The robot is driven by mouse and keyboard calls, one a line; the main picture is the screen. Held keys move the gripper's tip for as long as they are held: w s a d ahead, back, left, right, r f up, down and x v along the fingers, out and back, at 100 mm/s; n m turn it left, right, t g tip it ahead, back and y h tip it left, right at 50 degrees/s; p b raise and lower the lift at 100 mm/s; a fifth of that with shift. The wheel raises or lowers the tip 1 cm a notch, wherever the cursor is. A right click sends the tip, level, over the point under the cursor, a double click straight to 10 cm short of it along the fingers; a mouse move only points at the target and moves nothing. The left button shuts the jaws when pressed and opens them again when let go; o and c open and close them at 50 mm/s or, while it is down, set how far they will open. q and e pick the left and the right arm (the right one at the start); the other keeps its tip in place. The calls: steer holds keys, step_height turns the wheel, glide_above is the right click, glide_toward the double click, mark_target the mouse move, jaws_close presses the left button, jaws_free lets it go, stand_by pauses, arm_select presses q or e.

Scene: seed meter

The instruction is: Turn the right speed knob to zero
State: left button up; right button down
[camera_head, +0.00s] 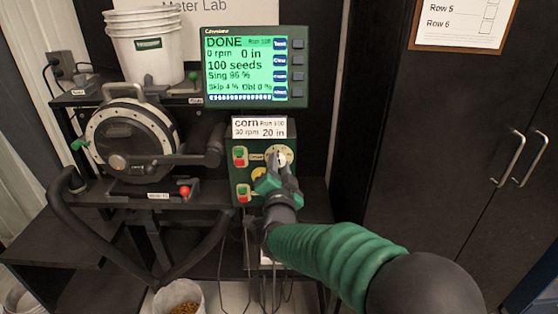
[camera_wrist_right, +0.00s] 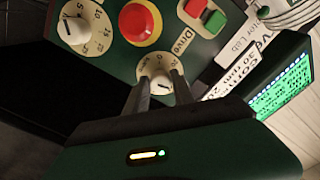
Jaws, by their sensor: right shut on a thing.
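The speed knob (camera_head: 283,155) is a white dial at the upper right of the green control box (camera_head: 243,172). In the right wrist view the knob (camera_wrist_right: 157,82) sits between the fingertips, with the word Drive printed beside it; the fingers hide part of its scale. My right gripper (camera_head: 279,167) is shut on this knob; it also shows in the right wrist view (camera_wrist_right: 160,84). The monitor (camera_head: 246,67) above reads DONE, 0 rpm, 0 in and 100 seeds. My left gripper is not in view.
A second white dial (camera_wrist_right: 76,27) and a red button (camera_wrist_right: 138,22) on yellow lie close to the fingers. Red-green switches (camera_head: 240,157) line the box's left side. The seed meter (camera_head: 128,140) stands left. A dark cabinet (camera_head: 450,140) stands right.

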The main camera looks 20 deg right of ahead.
steer(key=n+p, duration=0.3)
steer(key=n, duration=0.2)
steer(key=shift+f+n, duration=0.1)
steer(key=shift+n, duration=0.3)
steer(key=n+p, duration=0.4)
steer(key=n, duration=0.2)
steer(key=shift+p, duration=0.4)
steer(key=n+p, duration=0.4)
steer(key=n, duration=0.2)
steer(key=shift+s+d+n+p, duration=0.1)
steer(key=shift+d+n+p, duration=0.05)
steer(key=shift+n+p, duration=0.15)
steer(key=n+p, duration=0.2)
steer(key=n, duration=0.2)
steer(key=shift+p, duration=0.4)
steer(key=shift+f+n, duration=0.1)
steer(key=shift+n, duration=0.2)
steer(key=c, duration=1.4)
jaws_free()
steer(key=o, duration=0.3)
